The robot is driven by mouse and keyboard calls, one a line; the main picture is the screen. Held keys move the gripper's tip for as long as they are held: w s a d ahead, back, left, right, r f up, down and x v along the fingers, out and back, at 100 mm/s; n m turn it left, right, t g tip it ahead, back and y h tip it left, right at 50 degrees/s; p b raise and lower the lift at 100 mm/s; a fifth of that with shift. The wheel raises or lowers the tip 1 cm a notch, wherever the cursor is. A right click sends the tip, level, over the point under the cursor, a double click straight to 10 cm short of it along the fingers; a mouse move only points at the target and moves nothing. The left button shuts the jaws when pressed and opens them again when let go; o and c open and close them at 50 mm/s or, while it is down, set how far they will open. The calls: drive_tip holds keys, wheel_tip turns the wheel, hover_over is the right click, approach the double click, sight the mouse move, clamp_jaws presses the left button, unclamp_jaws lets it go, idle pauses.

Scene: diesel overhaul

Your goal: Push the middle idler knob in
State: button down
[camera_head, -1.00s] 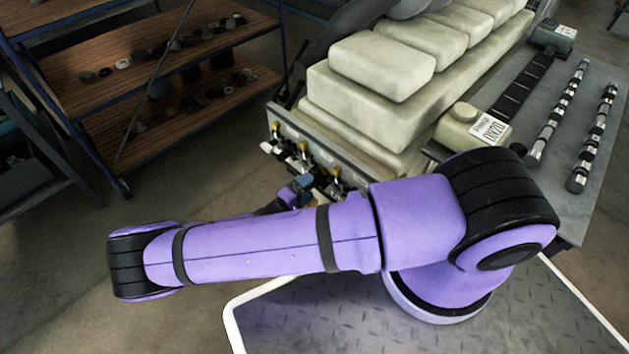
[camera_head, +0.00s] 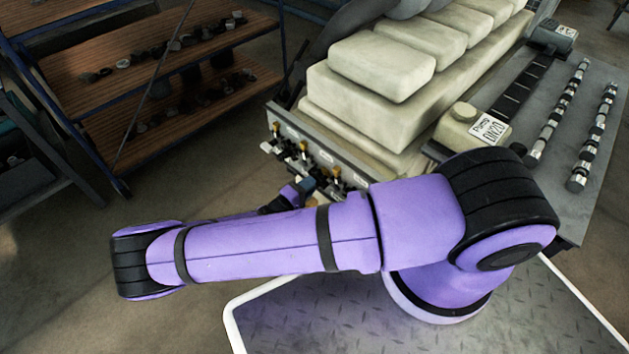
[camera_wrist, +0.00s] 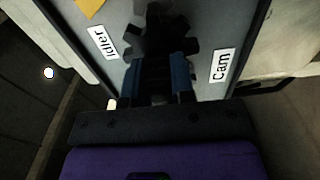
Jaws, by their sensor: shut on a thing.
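In the wrist view a black lobed knob (camera_wrist: 187,40) stands on a grey panel between an "Idler" label (camera_wrist: 103,42) and a "Cam" label (camera_wrist: 222,65). My gripper (camera_wrist: 160,72), with blue fingers, is shut on the knob's near part. The fingers hide part of the knob, and its depth in the panel cannot be told. In the head view my gripper (camera_head: 307,186) is small at the engine's front panel, partly behind my purple arm. Which knob of the row it holds is unclear there.
The front panel (camera_head: 345,160) carries several small knobs with yellow parts, close together. Cream engine blocks (camera_head: 380,65) rise behind it. A pump (camera_head: 460,128) and shafts lie on the right. A wooden shelf rack (camera_head: 160,60) stands left; the floor between is clear.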

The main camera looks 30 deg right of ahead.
drive_tip(key=shift+d, duration=0.15)
drive_tip(key=shift+x, duration=0.85)
drive_tip(key=shift+c, duration=1.8)
unclamp_jaws()
drive_tip(key=shift+w, duration=0.1)
drive_tip(key=v, duration=0.7)
